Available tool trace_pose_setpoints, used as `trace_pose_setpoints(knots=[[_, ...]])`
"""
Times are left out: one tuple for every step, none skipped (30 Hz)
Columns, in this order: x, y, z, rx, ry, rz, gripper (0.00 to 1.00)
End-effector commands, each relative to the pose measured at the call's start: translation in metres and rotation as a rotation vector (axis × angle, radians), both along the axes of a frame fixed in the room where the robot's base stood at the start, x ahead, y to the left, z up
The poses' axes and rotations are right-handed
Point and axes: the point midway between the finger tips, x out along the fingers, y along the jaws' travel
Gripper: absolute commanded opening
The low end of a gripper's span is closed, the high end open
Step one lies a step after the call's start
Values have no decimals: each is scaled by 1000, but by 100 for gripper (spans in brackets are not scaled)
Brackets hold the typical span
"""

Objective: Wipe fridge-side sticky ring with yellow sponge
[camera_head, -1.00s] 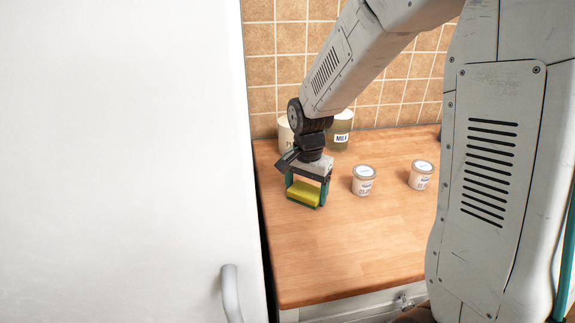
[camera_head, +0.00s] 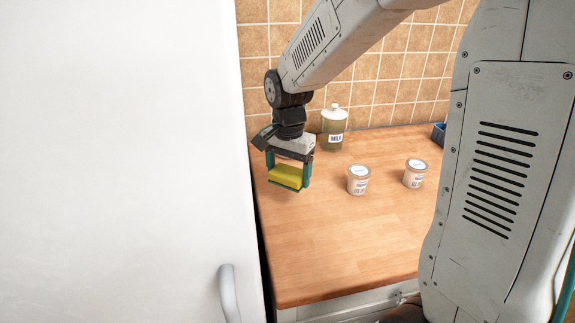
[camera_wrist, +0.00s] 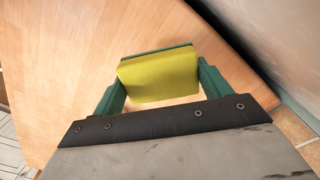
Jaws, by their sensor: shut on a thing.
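My gripper (camera_head: 288,180) is shut on the yellow sponge (camera_head: 286,177), which has a green layer along one side. It holds the sponge over the wooden counter (camera_head: 345,235), near the fridge-side edge; I cannot tell whether the sponge touches the wood. In the wrist view the sponge (camera_wrist: 160,75) sits between the green fingers, with bare wood around it. The white fridge (camera_head: 120,160) fills the left of the head view. No sticky ring shows in either view; the gripper and sponge hide part of the counter.
Two small labelled tubs stand on the counter, one near the middle (camera_head: 358,180) and one further right (camera_head: 414,173). A milk bottle (camera_head: 333,128) stands at the back by the tiled wall (camera_head: 400,85). A blue object (camera_head: 439,134) shows at the back right. The front counter is clear.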

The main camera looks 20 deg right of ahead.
Motion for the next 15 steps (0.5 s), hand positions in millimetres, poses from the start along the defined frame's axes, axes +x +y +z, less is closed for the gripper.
trace_pose_setpoints(knots=[[1,-1,6,0,-3,-1,52],[1,-1,8,0,-2,-1,52],[0,-1,11,0,-2,-1,52],[0,-1,14,0,-2,-2,52],[0,-1,15,0,-2,-2,52],[0,-2,17,0,-1,-2,52],[0,-2,18,0,0,-2,52],[0,-2,19,0,0,-2,52],[0,-2,19,0,0,-2,52],[0,-2,20,0,0,-2,52],[0,-2,20,-1,1,-2,52],[0,-2,20,-1,1,-2,52],[0,-2,20,0,0,-2,52],[0,-2,20,0,0,-2,52],[0,-2,19,0,0,-2,52]])
